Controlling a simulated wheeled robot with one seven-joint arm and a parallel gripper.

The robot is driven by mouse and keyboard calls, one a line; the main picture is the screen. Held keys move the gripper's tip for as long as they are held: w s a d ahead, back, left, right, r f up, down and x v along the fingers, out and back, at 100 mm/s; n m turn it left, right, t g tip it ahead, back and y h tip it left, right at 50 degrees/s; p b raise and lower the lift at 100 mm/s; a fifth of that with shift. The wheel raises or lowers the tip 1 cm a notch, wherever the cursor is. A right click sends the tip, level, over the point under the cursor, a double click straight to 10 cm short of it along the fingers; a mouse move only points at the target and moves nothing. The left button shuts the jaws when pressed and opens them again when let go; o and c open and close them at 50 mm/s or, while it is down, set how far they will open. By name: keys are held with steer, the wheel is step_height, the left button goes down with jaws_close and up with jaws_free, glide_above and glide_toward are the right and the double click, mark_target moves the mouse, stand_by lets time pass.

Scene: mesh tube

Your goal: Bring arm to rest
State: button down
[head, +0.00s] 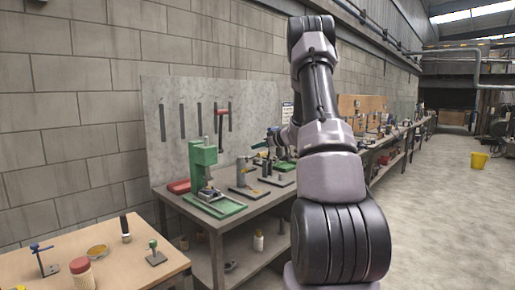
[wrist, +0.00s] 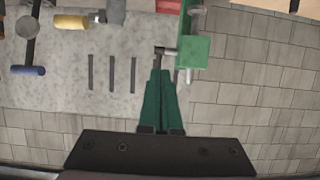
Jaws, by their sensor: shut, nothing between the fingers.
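My arm (head: 325,130) rises through the middle of the head view, bends at the top and hides part of the bench behind it. I cannot make out my gripper clearly in the head view. In the wrist view my gripper (wrist: 160,75) has its two green fingers together, with nothing held between the tips. The green press (head: 204,165) stands on the grey workbench (head: 235,213). Part of the press (wrist: 193,52) shows just beyond the fingertips in the wrist view; I cannot tell whether they touch it.
A slotted grey panel (head: 170,105) stands behind the bench against the block wall (head: 60,130). A wooden table (head: 125,262) with a jar (head: 82,272) and small tools is at front left. Open floor (head: 435,205) lies to the right, with a yellow bucket (head: 478,161) farther back.

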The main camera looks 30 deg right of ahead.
stand_by(0.3)
steer(key=s+a+r+m+g+y, duration=0.1)
steer(key=s+a+r+g, duration=0.1)
steer(key=s+a+r, duration=0.55)
steer(key=s+a+r+m+g+y, duration=0.1)
steer(key=s+a+r+g, duration=0.3)
steer(key=s+a, duration=0.55)
steer(key=s+a+r+m+h, duration=0.1)
steer(key=s+a+m+h, duration=0.1)
steer(key=s, duration=1)
steer(key=s+a+r+m+h, duration=0.1)
steer(key=s+a+m+h, duration=0.2)
steer(key=s, duration=1)
steer(key=shift+s+a+r+m, duration=0.2)
steer(key=shift+a+m, duration=0.1)
steer(key=shift+m, duration=0.5)
